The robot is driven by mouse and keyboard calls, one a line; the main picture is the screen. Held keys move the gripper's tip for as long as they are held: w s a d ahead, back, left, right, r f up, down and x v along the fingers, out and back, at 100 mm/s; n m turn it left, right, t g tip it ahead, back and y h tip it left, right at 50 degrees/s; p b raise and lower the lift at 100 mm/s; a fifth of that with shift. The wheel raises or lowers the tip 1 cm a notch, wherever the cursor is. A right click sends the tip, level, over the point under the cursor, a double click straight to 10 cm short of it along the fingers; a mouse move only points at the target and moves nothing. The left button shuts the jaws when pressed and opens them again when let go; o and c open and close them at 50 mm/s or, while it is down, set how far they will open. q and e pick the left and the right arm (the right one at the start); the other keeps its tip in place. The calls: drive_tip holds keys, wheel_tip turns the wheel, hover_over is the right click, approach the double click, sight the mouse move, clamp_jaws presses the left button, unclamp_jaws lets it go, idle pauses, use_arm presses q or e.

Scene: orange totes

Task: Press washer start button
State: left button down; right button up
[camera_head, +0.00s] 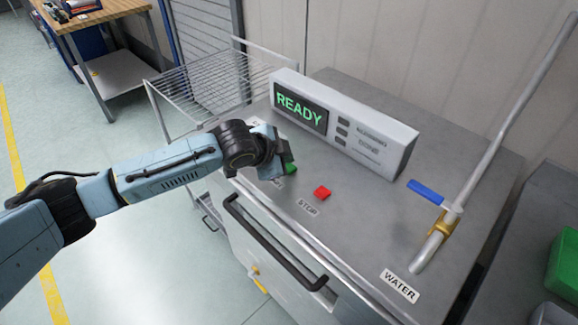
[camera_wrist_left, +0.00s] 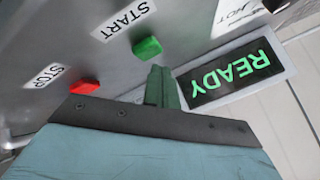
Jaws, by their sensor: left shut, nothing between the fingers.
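The washer (camera_head: 375,215) has a grey metal top with a control box (camera_head: 372,135) whose screen (camera_head: 300,109) reads READY in green. The green start button (camera_head: 291,169) shows partly behind my left gripper (camera_head: 286,160) in the head view. In the left wrist view the green button (camera_wrist_left: 147,47) sits beside the START label (camera_wrist_left: 122,20), just beyond the tips of my left gripper (camera_wrist_left: 160,72). The gripper is shut and empty; I cannot tell whether it touches the button. The red stop button (camera_head: 322,192) lies to the right, above its STOP label. My right gripper is not in view.
A blue-handled water valve (camera_head: 428,192) and pipe stand on the right of the top. A wire basket rack (camera_head: 205,85) stands behind at the left. A black front handle (camera_head: 270,245) runs along the washer. A green bin (camera_head: 564,265) is at the far right.

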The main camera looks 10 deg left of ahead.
use_arm(q)
drive_tip(key=shift+f, duration=0.15)
idle(0.3)
drive_tip(key=shift+f, duration=0.25)
drive_tip(key=shift+f, duration=0.55)
idle(0.7)
drive_tip(key=shift+r+p, duration=0.9)
drive_tip(key=shift+p, duration=0.35)
drive_tip(key=shift+r, duration=0.1)
wheel_tip(320, 180, up, 5)
drive_tip(key=p, duration=0.5)
drive_tip(key=shift+p, duration=0.35)
